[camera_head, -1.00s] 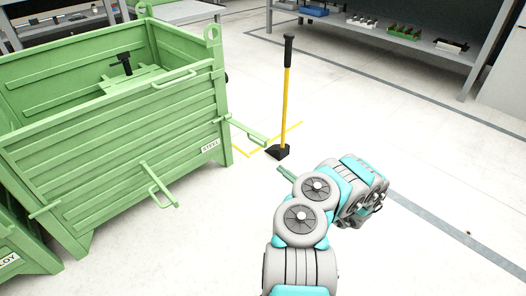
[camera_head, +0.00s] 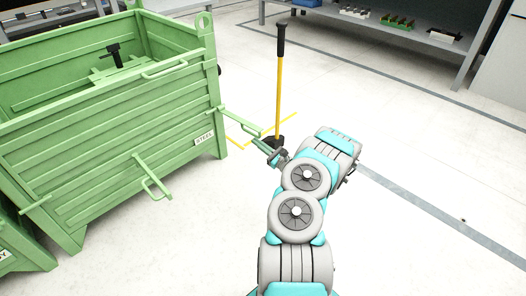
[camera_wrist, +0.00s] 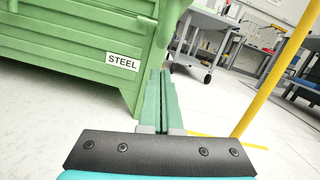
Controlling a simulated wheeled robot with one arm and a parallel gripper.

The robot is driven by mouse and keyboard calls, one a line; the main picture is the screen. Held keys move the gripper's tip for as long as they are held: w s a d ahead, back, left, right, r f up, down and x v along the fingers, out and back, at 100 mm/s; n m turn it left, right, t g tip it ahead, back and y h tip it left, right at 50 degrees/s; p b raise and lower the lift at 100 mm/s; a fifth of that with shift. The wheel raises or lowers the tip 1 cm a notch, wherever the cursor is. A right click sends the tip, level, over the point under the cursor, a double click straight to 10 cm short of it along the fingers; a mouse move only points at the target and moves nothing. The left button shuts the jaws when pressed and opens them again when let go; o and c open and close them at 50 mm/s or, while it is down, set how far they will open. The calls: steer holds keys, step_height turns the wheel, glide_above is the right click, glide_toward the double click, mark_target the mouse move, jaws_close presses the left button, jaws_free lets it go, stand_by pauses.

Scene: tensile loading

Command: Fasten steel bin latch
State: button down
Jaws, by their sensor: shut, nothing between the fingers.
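The green steel bin (camera_head: 110,125) stands at the left, its STEEL label (camera_head: 204,138) at the lower right of its front. The bin also fills the upper left of the wrist view (camera_wrist: 70,50). A green latch bar (camera_head: 240,122) with a looped end sticks out from the bin's right corner. My gripper (camera_head: 258,142) is shut and empty, close to the outer end of this bar; I cannot tell whether they touch. In the wrist view its green fingers (camera_wrist: 160,76) lie together, pointing toward the bin's right edge.
A yellow-handled tool (camera_head: 279,80) stands upright just behind my gripper, its dark head on the floor. Another looped green handle (camera_head: 152,177) juts from the bin's front. A grey shelf (camera_head: 420,38) stands at the back right.

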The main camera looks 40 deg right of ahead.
steer(key=shift+a+r, duration=0.2)
steer(key=shift+r, duration=0.65)
steer(key=shift+r, duration=0.1)
